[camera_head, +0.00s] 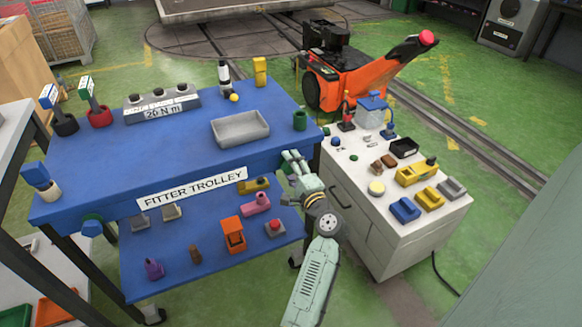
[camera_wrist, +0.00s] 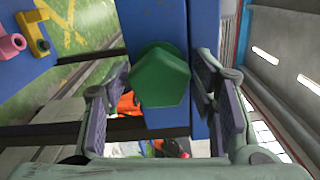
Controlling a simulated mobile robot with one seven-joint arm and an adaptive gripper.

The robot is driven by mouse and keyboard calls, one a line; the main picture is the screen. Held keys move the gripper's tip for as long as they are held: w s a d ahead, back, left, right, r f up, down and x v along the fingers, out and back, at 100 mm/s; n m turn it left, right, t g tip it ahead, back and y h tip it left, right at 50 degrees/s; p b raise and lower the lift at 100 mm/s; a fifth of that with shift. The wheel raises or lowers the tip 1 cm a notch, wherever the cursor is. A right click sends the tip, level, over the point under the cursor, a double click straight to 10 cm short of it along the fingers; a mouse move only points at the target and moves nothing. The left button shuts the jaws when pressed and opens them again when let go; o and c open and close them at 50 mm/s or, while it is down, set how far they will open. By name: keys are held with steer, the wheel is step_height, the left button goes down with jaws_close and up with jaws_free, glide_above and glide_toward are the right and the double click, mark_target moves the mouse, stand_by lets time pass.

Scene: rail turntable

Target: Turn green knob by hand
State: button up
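The green knob (camera_wrist: 160,75) is a faceted, dark green knob on a blue part of the fitter trolley (camera_head: 95,185). It shows in the middle of the wrist view, between the two fingers of my gripper (camera_wrist: 160,95). The fingers stand apart, with a gap on each side of the knob, so my gripper is open and empty around or just in front of it. In the head view my gripper (camera_head: 291,157) is at the right front corner of the trolley top, and I cannot make out the knob clearly behind it.
A white cabinet (camera_head: 385,235) with several small items is close on the right. A lower blue shelf holds an orange part (camera_head: 233,234) and other parts.

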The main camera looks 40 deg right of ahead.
steer(key=shift+o, duration=0.2)
steer(key=v, duration=1.2)
stand_by(0.4)
